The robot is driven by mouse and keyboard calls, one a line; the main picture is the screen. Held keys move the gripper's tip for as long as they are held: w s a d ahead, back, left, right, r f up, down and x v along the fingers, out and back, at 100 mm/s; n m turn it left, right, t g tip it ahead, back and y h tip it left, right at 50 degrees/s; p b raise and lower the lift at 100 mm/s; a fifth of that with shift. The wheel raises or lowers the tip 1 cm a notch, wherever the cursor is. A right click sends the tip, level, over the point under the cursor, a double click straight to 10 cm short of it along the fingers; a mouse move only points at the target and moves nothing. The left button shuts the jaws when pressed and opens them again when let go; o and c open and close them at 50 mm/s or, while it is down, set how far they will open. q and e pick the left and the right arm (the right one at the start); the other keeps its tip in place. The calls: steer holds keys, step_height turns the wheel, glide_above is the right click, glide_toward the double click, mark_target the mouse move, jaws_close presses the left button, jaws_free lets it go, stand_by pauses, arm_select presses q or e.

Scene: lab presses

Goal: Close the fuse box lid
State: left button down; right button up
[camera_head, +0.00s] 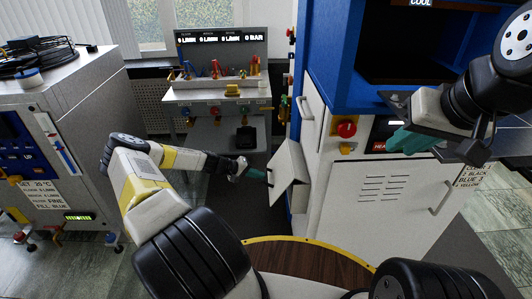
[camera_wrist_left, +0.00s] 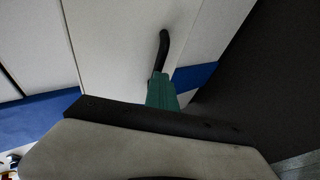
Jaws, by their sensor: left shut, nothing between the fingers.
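The fuse box lid (camera_head: 287,170) is a pale grey panel that stands swung out from the left side of the white press cabinet. In the left wrist view, a pale panel (camera_wrist_left: 115,45) carries a black bar handle (camera_wrist_left: 163,48). My left gripper (camera_head: 262,175) is at the lid's left edge, close to the handle. Its teal fingers (camera_wrist_left: 161,88) are shut and empty, with their tips by the handle's lower end; I cannot tell whether they touch. My right gripper (camera_head: 402,140) is in front of the cabinet at right, its opening unclear. The fuse box's inside is hidden.
The blue and white press (camera_head: 375,190) with a red knob (camera_head: 346,129) stands right of the lid. A grey machine (camera_head: 75,95) stands at left. A round wooden top (camera_head: 305,262) is in front. Dark floor lies left of the lid.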

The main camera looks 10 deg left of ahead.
mark_target(270, 189)
arm_select(q)
steer(key=shift+w+d+f, duration=0.25)
steer(key=shift+d+f, duration=0.6)
steer(key=shift+f, duration=0.65)
steer(key=shift+w+d+f, duration=0.2)
steer(key=shift+d+f, duration=0.7)
steer(key=shift+f, duration=0.6)
steer(key=shift+w+d+f, duration=0.25)
steer(key=shift+d+f, duration=0.6)
steer(key=shift+f, duration=0.65)
